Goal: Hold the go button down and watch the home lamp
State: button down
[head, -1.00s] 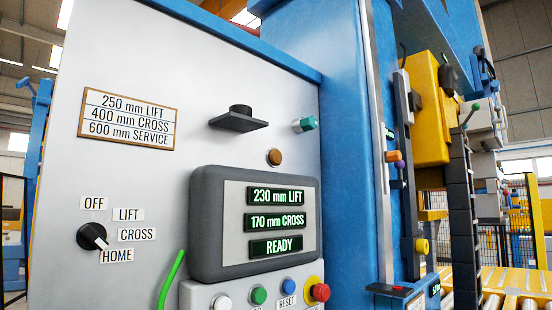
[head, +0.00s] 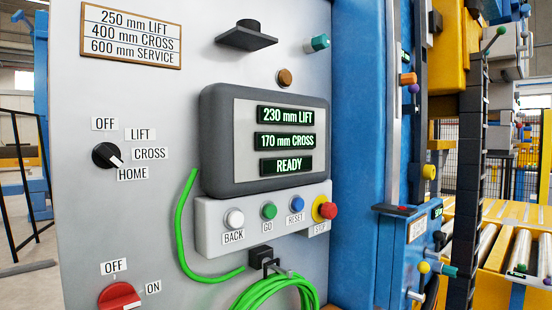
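The green go button (head: 269,211) sits on the grey button box, between the white back button (head: 234,218) and the blue reset button (head: 297,206). Nothing touches it. An amber-brown round lamp (head: 285,77) sits above the display and looks unlit; no label shows on it, so I cannot tell if it is the home lamp. The display (head: 287,140) reads 230 mm LIFT, 170 mm CROSS, READY. The black selector knob (head: 107,155) has its white mark toward HOME. My gripper is not in view.
A red stop button (head: 325,208) with a yellow collar is at the box's right end. A green cable (head: 182,225) hangs coiled on a hook below. A red switch (head: 120,297) is at lower left. A black shelf (head: 246,37) juts out above the display.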

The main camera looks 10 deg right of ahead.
aim_at(270, 210)
jog(key=u, duration=1.65)
jog(key=k, duration=0.65)
jog(key=u, duration=0.85)
